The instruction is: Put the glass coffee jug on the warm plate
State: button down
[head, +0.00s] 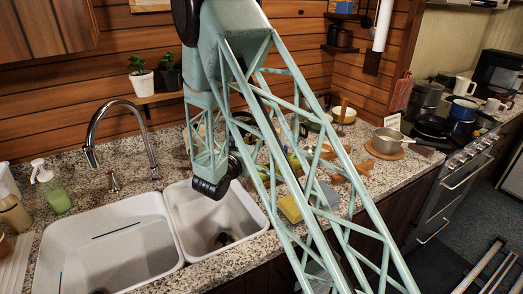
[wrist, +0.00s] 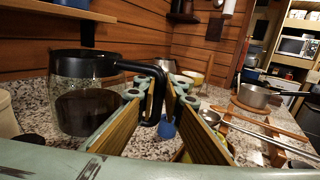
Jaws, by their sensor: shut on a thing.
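The glass coffee jug (wrist: 88,108) is at the left of the wrist view, upright, with a black lid, a black handle and dark contents. My gripper (wrist: 163,92) is shut on the jug's black handle, which passes between its two wood-coloured fingers. The jug's base is partly hidden by my gripper, so I cannot tell whether it touches the counter. In the head view my arm's lattice links cover most of that part of the counter, and I cannot make out the jug there. I cannot pick out the warm plate in either view.
A double white sink (head: 110,245) with a chrome tap (head: 122,125) is at the left. A grey saucepan (head: 387,140) stands on a round wooden board. A yellow sponge (head: 291,208) lies near the counter's front edge. Pots stand on the stove (head: 445,140) at the right.

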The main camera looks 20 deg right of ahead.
jog(key=shift+f, duration=1.7)
jog(key=shift+f+b, duration=0.15)
jog(key=shift+b, duration=0.15)
jog(key=shift+f+b, duration=0.35)
jog(key=shift+f, duration=1.5)
jog(key=c, duration=3.1)
grip_release()
jog(key=shift+c, duration=0.2)
jog(key=o, duration=0.4)
jog(key=shift+a, duration=0.1)
